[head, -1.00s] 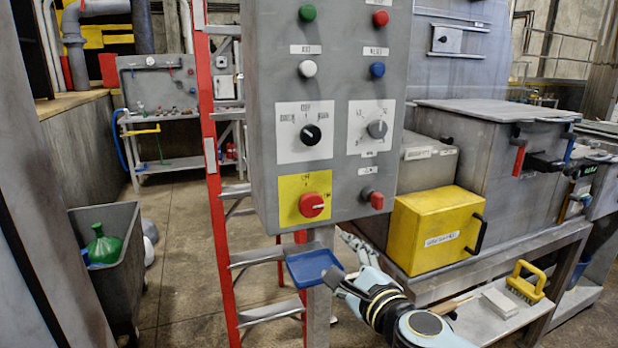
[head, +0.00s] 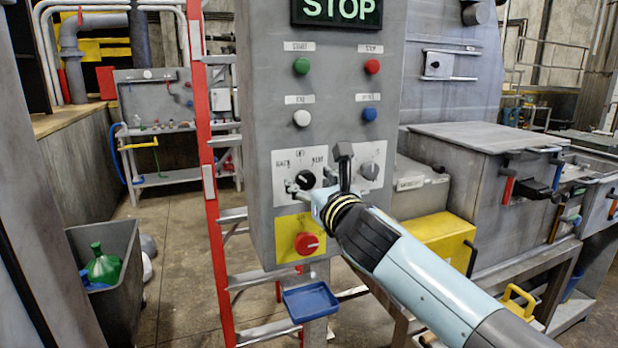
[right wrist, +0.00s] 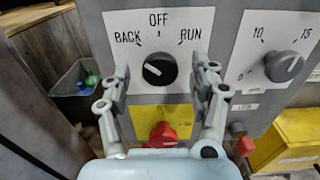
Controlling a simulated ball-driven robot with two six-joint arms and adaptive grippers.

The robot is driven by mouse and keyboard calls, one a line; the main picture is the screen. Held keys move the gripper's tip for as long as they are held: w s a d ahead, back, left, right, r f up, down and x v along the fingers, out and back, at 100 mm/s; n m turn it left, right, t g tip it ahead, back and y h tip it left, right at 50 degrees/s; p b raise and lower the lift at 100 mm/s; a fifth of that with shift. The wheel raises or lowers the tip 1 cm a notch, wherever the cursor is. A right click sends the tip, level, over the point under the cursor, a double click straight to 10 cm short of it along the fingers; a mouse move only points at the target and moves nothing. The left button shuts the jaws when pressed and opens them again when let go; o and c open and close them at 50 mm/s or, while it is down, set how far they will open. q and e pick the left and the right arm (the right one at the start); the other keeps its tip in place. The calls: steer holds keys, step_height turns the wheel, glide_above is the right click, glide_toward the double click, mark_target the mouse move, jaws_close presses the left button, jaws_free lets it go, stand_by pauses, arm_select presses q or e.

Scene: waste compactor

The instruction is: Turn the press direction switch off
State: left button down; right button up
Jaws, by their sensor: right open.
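The press direction switch (head: 305,180) is a black rotary knob on a white plate of the grey control panel. In the right wrist view the knob (right wrist: 160,70) sits below the labels BACK, OFF and RUN. Its white pointer mark slants up to the left, toward BACK. My right gripper (head: 318,172) is in front of the panel. In the right wrist view its two open fingers (right wrist: 162,76) stand left and right of the knob, with visible gaps. I cannot tell how far the fingertips are from the plate. My left gripper is not in view.
A red knob (head: 307,243) on a yellow plate sits just below the switch. A grey dial (head: 370,172) sits to its right. Coloured buttons and a lit STOP display (head: 338,10) are above. A blue tray (head: 310,300) is below the panel. A red ladder (head: 207,190) stands left.

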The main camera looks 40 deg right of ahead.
steer(key=shift+w+d, duration=0.15)
steer(key=shift+w, duration=0.35)
steer(key=shift+c, duration=0.3)
steer(key=c, duration=1.1)
steer(key=shift+o, duration=0.2)
steer(key=shift+m, duration=0.3)
steer(key=m, duration=0.3)
steer(key=shift+m, duration=0.3)
steer(key=m, duration=0.2)
steer(key=m+b, duration=0.1)
steer(key=m, duration=0.2)
steer(key=shift+s+d+f+b, duration=0.1)
steer(key=shift+d+f+b, duration=0.05)
steer(key=shift+b, duration=0.15)
steer(key=shift+m, duration=0.4)
